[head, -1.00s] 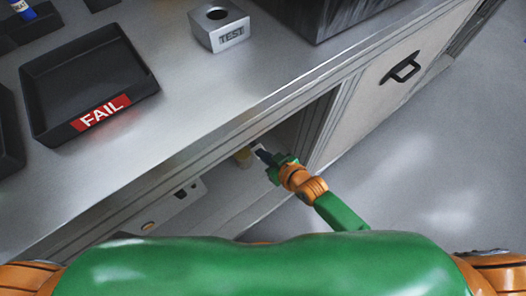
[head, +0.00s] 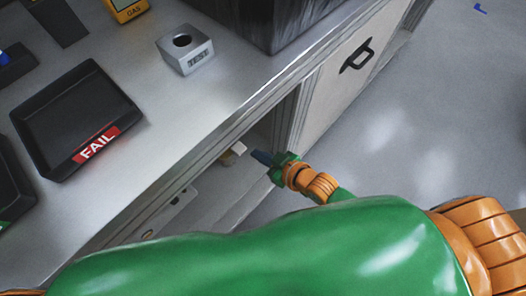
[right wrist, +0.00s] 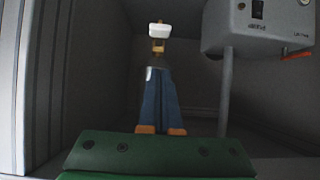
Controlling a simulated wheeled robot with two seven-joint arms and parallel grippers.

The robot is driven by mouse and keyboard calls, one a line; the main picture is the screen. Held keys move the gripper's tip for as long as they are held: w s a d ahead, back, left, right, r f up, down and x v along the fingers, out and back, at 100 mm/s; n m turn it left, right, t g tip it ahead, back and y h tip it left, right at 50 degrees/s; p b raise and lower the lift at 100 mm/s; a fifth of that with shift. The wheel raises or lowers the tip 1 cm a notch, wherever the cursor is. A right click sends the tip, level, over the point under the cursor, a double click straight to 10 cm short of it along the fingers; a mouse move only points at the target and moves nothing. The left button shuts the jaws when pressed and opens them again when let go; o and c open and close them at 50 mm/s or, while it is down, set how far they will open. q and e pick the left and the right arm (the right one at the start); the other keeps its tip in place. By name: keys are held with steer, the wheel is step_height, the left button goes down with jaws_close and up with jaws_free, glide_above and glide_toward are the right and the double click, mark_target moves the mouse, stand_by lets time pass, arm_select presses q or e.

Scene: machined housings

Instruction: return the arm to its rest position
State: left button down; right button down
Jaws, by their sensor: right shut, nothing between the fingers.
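My right gripper (head: 261,157) is by the open compartment under the bench, with its fingers pointing left toward the opening. In the right wrist view its blue fingers (right wrist: 159,72) are together and hold nothing. A small part with a white top and a tan stem (right wrist: 159,38) shows just beyond the fingertips. It also shows in the head view as a pale piece (head: 236,149) inside the opening, apart from the fingers. My left gripper is not in view.
The bench top (head: 130,190) carries a black FAIL tray (head: 75,100), a metal TEST block (head: 186,50) and a dark box. A closed cabinet door (head: 345,75) with a black handle is right of the opening. A grey box (right wrist: 258,25) hangs inside the compartment.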

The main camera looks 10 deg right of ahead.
steer(key=shift+v, duration=0.85)
steer(key=s+d+f+m+g+h, duration=0.25)
steer(key=s+d+f, duration=0.35)
steer(key=f, duration=0.4)
steer(key=s+d+f+m+g+h, duration=0.1)
steer(key=s+d+f+g+h, duration=0.15)
steer(key=s+d+f, duration=0.6)
steer(key=s+a+f+m+g+h, duration=0.1)
steer(key=s+f+g, duration=0.2)
steer(key=s+f, duration=0.4)
steer(key=s, duration=0.3)
steer(key=shift+s+a+h, duration=0.25)
steer(key=shift+a+h, duration=0.05)
steer(key=shift+h, duration=0.1)
steer(key=shift+w, duration=0.1)
